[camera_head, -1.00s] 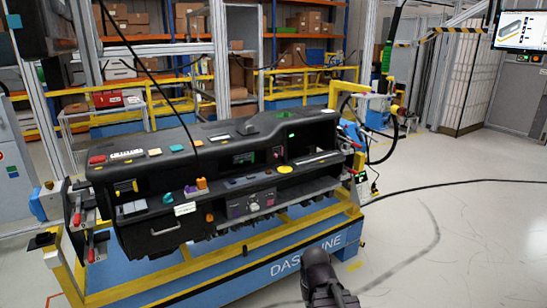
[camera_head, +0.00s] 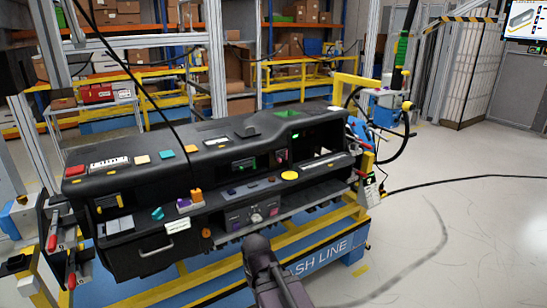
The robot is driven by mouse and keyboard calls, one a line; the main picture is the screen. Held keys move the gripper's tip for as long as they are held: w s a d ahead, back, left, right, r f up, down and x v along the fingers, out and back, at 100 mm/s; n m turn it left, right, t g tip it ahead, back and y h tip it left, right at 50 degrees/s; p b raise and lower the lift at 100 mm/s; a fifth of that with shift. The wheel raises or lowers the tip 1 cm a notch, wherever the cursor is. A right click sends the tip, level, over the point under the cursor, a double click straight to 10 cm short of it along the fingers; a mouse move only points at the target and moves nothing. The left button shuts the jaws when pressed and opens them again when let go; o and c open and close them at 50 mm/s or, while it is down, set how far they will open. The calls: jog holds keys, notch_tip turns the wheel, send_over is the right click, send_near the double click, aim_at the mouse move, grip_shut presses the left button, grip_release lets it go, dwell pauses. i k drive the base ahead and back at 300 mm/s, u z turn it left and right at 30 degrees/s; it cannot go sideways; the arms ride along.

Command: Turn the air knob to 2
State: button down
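The black dashboard module (camera_head: 130,190) lies across a blue and yellow stand. A small control panel (camera_head: 238,219) with round knobs (camera_head: 256,218) sits low in its middle. The marks are too small to read, so I cannot tell which knob is the air knob or where it points. My dark arm (camera_head: 262,262) rises from the bottom edge and its upper end is just below the panel in the picture. I cannot make out my gripper's fingers or whether they touch anything.
The stand's yellow rail (camera_head: 190,268) runs along the front below the dashboard. A silver strip (camera_head: 290,215) and a shelf edge jut out near the panel. A red-handled clamp (camera_head: 53,240) stands at the left. The floor (camera_head: 450,240) at the right is mostly clear, with a black cable.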

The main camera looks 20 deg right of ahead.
aim_at(255, 218)
jog(key=z, duration=0.15)
jog(key=i, duration=0.95)
jog(key=z, duration=0.45)
